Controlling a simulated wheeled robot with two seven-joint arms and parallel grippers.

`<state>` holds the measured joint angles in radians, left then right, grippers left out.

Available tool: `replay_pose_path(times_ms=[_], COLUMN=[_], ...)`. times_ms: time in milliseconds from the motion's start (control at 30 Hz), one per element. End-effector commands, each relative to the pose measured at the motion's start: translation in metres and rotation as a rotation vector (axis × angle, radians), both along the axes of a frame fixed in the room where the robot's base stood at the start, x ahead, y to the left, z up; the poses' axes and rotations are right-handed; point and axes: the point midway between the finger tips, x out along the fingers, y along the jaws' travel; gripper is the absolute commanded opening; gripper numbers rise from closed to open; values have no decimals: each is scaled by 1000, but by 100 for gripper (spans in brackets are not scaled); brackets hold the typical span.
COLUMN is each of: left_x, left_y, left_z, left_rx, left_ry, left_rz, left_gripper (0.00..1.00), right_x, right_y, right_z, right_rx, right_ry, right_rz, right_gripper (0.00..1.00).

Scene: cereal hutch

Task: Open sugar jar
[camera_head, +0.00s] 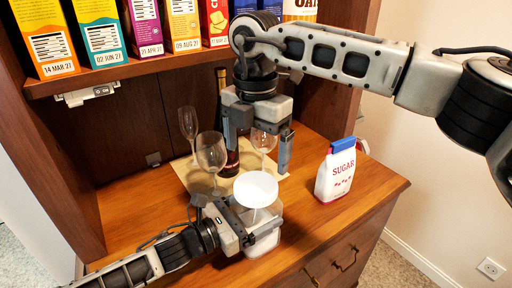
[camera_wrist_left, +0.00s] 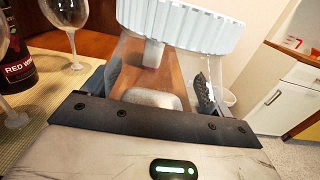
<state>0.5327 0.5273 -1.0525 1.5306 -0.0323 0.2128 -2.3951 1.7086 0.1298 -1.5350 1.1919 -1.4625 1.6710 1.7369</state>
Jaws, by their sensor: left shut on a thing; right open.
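The clear sugar jar (camera_head: 265,240) stands near the front of the wooden counter, with white contents low inside. Its round white lid (camera_head: 256,189) is on top. In the left wrist view, the ribbed lid (camera_wrist_left: 185,25) sits over the clear jar body (camera_wrist_left: 190,75). My left gripper (camera_head: 248,226) is shut around the jar body, below the lid. My right gripper (camera_head: 259,148) is open, fingers pointing down, above and behind the lid and apart from it. It partly hides the bottle and a wine glass behind.
A sugar carton (camera_head: 337,172) stands to the right. Wine glasses (camera_head: 211,153) and a dark bottle (camera_head: 229,160) stand on a mat (camera_head: 196,182) behind the jar. Cereal boxes (camera_head: 100,30) line the shelf above. The counter's front right is clear.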

Motion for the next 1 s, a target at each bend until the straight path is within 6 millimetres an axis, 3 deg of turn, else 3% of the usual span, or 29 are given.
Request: replay_pose_path(times_ms=[200,400,567,1000], left_x=[0,0,0,0], left_y=[0,0,0,0], left_z=[0,-1,-1,0], left_rx=[0,0,0,0], left_ry=[2,2,2,2], left_rz=[0,0,0,0], left_gripper=[22,22,22,22], right_x=[0,0,0,0], right_y=[0,-1,-1,-1], right_z=[0,0,-10,-72], right_rx=[0,-1,-1,-1], right_ry=[1,0,1,2], right_rz=[-459,-672,-712,-710], right_gripper=[97,97,97,97])
